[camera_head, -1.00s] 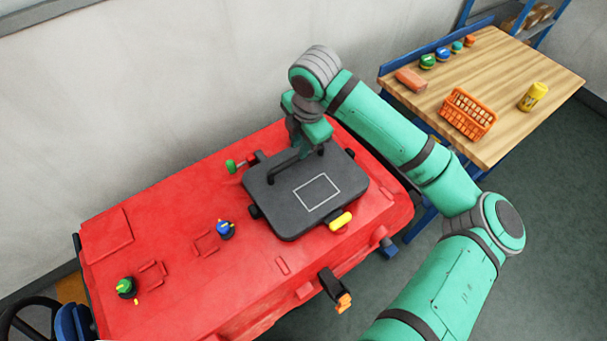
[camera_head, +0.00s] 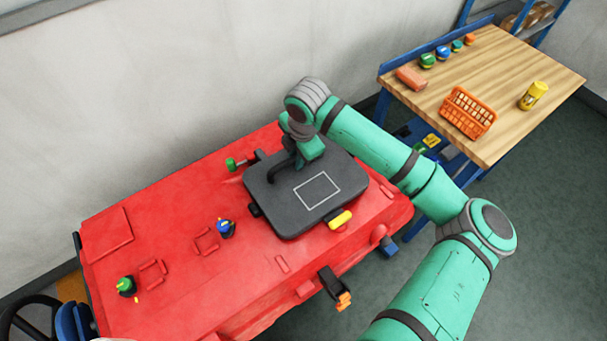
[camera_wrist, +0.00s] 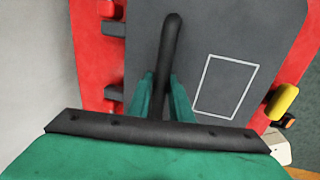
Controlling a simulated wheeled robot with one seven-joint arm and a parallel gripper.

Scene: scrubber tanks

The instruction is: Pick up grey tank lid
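The dark grey tank lid (camera_head: 325,215) lies flat on top of the red scrubber body (camera_head: 180,265). It has a raised bar handle (camera_head: 283,172) along its upper left part and a light square outline on its face. In the wrist view the lid (camera_wrist: 200,40) fills the middle, and its black handle (camera_wrist: 168,45) runs down between my green fingers. My gripper (camera_wrist: 161,85) straddles the handle, one finger on each side, very close to it. Whether the fingers press on it cannot be made out. In the head view my wrist partly hides the handle's far end.
A yellow latch (camera_head: 340,220) sits at the lid's near right edge. Green (camera_head: 231,164) and blue (camera_head: 226,229) knobs stand on the red body to the left. A wall runs behind the machine. A wooden table (camera_head: 490,75) with an orange basket (camera_head: 468,112) stands at the right.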

